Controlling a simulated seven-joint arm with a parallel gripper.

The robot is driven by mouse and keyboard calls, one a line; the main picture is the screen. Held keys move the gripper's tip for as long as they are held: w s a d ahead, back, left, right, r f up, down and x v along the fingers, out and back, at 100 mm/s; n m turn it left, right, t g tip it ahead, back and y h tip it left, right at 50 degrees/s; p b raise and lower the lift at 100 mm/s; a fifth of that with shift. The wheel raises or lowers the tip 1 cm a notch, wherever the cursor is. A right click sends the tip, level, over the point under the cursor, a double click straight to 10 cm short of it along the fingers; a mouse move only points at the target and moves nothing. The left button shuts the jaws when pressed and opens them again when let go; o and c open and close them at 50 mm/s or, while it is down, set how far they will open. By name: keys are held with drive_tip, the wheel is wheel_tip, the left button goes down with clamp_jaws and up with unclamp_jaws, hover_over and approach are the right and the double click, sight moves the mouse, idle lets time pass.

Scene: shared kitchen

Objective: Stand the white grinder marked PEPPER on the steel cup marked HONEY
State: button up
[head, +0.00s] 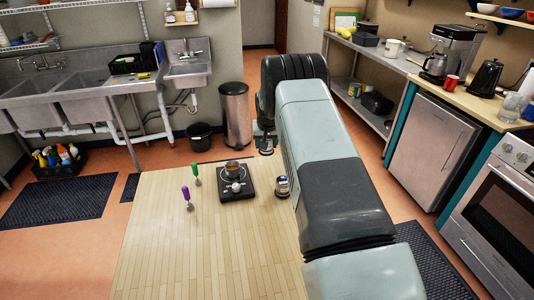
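My arm reaches out over the light wooden table (200,245) from the right. My gripper (265,145) hangs below the dark wrist past the table's far edge, small and partly hidden, so I cannot tell whether its fingers are open or shut, or hold anything. A small steel cup-like item (282,187) with a pale label stands on the table just left of the arm. Its marking is too small to read, so I cannot tell whether it is the HONEY cup. I cannot make out a white grinder marked PEPPER; the arm hides part of the table.
A black scale-like device (238,190) with a dark-filled vessel (235,170) on it stands left of the steel item. A purple-handled tool (186,193) and a green-handled tool (195,170) stand further left. The table's front left is clear. A steel bin (235,115) stands beyond.

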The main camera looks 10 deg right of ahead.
drive_tip(key=s+a+r+n+y, duration=0.15)
drive_tip(key=a+r+n, duration=0.25)
drive_tip(key=a, duration=0.9)
drive_tip(key=shift+a+f, duration=0.1)
drive_tip(key=shift+f, duration=2.8)
drive_tip(key=shift+f, duration=0.55)
drive_tip(key=o, duration=1)
drive_tip(key=shift+v, duration=5.5)
